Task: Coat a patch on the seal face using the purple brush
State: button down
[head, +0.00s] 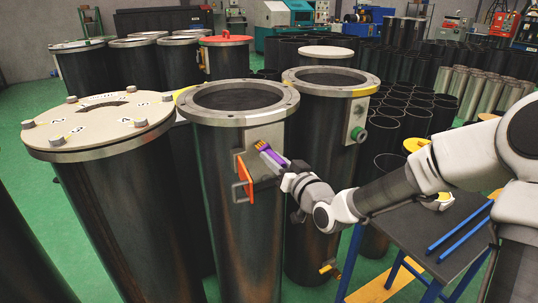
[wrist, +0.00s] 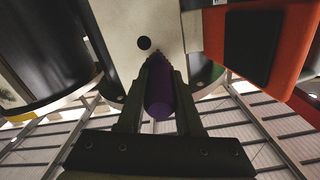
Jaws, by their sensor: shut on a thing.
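My gripper (head: 284,172) is shut on the purple brush (head: 269,156). The brush points up and left, its yellowish bristles in front of the side of the middle open cylinder (head: 240,200). The wrist view shows the purple handle (wrist: 159,100) between the two fingers (wrist: 160,85). A pale plate (head: 242,166) with an open orange cover (head: 245,180) sits on that cylinder's side. The plate (wrist: 130,25) has a dark hole in the wrist view. The cylinder's grey flange (head: 193,112) is above. Whether the bristles touch anything, I cannot tell. Which surface is the seal face is unclear.
A cylinder with a bolted pale lid (head: 98,125) stands at left. Another open cylinder (head: 331,80) with a yellow-marked flange stands behind right. A dark table (head: 430,225) with blue legs is under my arm. Several short dark tubes (head: 400,115) stand behind.

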jog(key=shift+w+a, duration=0.25)
jog(key=shift+w, duration=0.1)
dwell(0.5)
jog(key=shift+d+f, duration=0.1)
jog(key=shift+f, duration=1)
jog(key=shift+f, duration=1.1)
notch_tip(320, 180, down, 2)
jog(key=shift+f, duration=0.1)
